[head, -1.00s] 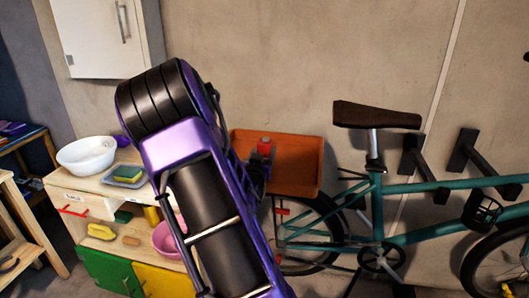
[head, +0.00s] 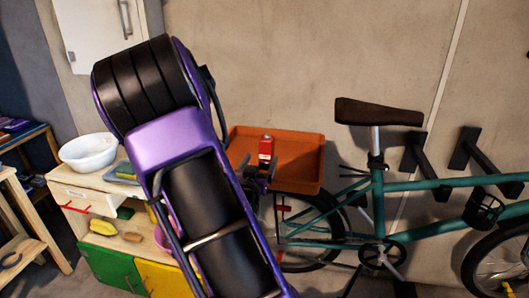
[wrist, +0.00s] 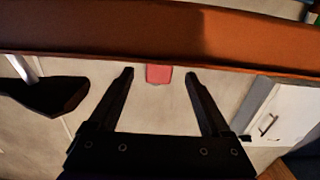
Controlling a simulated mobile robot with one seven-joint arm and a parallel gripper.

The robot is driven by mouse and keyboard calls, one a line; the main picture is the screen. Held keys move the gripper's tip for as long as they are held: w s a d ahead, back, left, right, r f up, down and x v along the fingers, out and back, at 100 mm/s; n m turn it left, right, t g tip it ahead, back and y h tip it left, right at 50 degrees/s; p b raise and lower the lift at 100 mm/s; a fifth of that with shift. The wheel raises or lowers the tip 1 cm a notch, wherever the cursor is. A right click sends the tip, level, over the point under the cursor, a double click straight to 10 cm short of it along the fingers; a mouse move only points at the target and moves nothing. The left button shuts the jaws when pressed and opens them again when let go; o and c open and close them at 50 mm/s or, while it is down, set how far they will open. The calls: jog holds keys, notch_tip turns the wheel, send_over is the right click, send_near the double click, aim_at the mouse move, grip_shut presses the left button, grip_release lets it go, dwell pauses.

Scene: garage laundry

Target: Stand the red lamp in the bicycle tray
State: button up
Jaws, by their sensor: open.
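The red lamp (head: 265,147) appears upright inside the orange bicycle tray (head: 305,177), near its left side; its base is hidden. In the wrist view the red lamp (wrist: 158,74) shows as a small red end past the edge of the tray wall (wrist: 100,38), in line with the gap between my fingers. My gripper (head: 257,181) is partly hidden by my arm in the head view, at the tray's near side just below the lamp. In the wrist view my gripper (wrist: 160,78) is open, with a finger on each side and nothing visibly gripped.
The teal bicycle (head: 420,225) stands right of and below the tray, its saddle (head: 378,112) rising close by. A wooden play kitchen (head: 90,193) with a white bowl (head: 88,153) stands to the left. Bare wall (head: 270,70) lies behind the tray.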

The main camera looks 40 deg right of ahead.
jog(key=v, duration=0.4)
jog(key=shift+s+a, duration=0.1)
jog(key=shift+a, duration=0.05)
dwell(0.4)
